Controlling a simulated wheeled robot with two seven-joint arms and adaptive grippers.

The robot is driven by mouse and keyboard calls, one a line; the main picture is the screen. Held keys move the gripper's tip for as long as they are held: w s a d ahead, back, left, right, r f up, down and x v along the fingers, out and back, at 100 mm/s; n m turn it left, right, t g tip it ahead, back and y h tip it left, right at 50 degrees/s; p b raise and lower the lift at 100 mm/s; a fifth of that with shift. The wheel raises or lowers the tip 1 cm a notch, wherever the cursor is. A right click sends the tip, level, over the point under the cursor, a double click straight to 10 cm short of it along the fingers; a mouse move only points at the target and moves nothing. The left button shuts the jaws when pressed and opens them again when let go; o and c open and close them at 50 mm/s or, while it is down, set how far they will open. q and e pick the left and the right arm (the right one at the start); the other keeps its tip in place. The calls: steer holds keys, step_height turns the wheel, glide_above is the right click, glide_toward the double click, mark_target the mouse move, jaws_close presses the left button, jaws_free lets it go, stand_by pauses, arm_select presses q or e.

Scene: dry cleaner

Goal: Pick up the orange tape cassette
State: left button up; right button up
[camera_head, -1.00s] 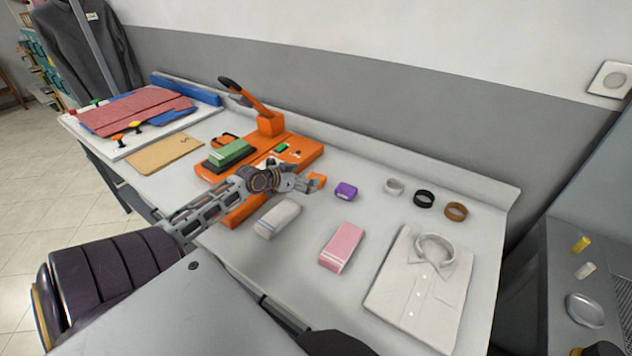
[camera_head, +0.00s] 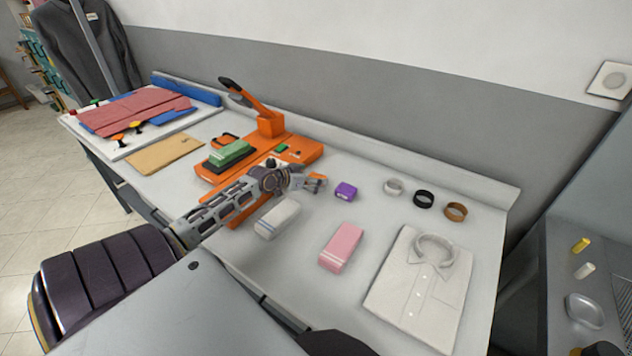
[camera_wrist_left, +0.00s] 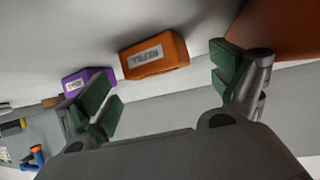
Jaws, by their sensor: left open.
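The orange tape cassette (camera_wrist_left: 155,56) has a white label and lies on the table, between and just beyond my open left gripper's fingers (camera_wrist_left: 165,88) in the left wrist view. The fingers have green pads and appear apart from the cassette. In the head view my left gripper (camera_head: 312,182) comes in from the left over the table, and the orange cassette (camera_head: 319,177) is partly hidden by it. My right gripper is not in view.
A purple cassette (camera_head: 345,191) lies close to the right of the orange one. An orange press (camera_head: 300,150) stands behind my left arm. A white bundle (camera_head: 278,218), a pink bundle (camera_head: 342,246), a folded shirt (camera_head: 418,290) and several tape rolls lie nearby.

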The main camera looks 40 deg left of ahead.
arm_select(q)
steer(key=shift+w+f, duration=0.35)
steer(key=shift+w, duration=0.2)
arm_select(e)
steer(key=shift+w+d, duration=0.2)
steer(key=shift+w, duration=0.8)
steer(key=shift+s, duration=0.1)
